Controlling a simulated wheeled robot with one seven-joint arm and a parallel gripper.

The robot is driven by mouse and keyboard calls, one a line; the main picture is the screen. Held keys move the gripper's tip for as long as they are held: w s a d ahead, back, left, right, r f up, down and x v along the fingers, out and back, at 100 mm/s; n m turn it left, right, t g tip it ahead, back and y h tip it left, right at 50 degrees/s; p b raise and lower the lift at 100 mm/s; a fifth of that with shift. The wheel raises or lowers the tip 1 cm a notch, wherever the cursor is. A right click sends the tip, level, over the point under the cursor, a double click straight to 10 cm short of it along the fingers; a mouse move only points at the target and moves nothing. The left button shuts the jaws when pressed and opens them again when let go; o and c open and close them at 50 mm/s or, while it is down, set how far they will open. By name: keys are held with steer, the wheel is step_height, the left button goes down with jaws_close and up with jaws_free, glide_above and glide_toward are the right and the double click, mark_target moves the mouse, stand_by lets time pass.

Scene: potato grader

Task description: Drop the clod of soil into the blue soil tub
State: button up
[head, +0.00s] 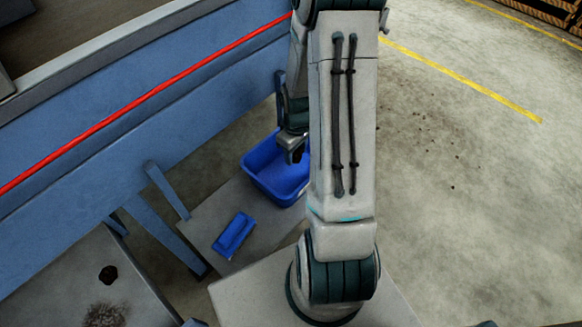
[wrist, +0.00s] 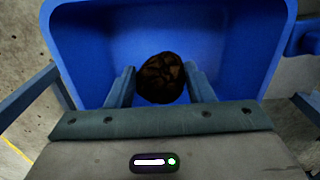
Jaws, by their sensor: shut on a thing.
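In the wrist view, a dark brown, cracked clod of soil (wrist: 161,78) sits between the two fingers of my gripper (wrist: 160,84), which is shut on it. The blue soil tub (wrist: 262,30) lies beyond the clod and fills most of the wrist view, with its inside facing me. In the head view, the tub (head: 262,186) stands on a grey surface left of my arm. My gripper (head: 293,154) is over the tub there. The clod is hard to make out in the head view. I cannot tell its exact height above the tub floor.
A small blue tray (head: 233,235) lies on the grey surface (head: 205,215) near the tub. A dark lump (head: 108,274) and a brown patch (head: 105,314) lie on another surface at lower left. A blue machine side with a red line (head: 150,100) runs along the left.

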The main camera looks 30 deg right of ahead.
steer(key=o, duration=1.1)
steer(key=shift+r, duration=0.1)
step_height(320, 180, up, 14)
steer(key=p, duration=0.3)
steer(key=shift+f, duration=0.2)
steer(key=s+a+r+m+t+p, duration=0.1)
steer(key=s+a+r+p, duration=0.2)
steer(key=r, duration=0.5)
steer(key=s+a+r+m+t+p, duration=0.1)
steer(key=s+a+r+p, duration=0.3)
steer(key=r, duration=0.4)
steer(key=s+a+r+m+p, duration=0.2)
steer(key=s+a+r+p, duration=0.2)
steer(key=r, duration=0.4)
steer(key=shift+s+a+r+m+t, duration=0.3)
steer(key=shift+s+a+r+t, duration=0.1)
steer(key=shift+s+a, duration=0.2)
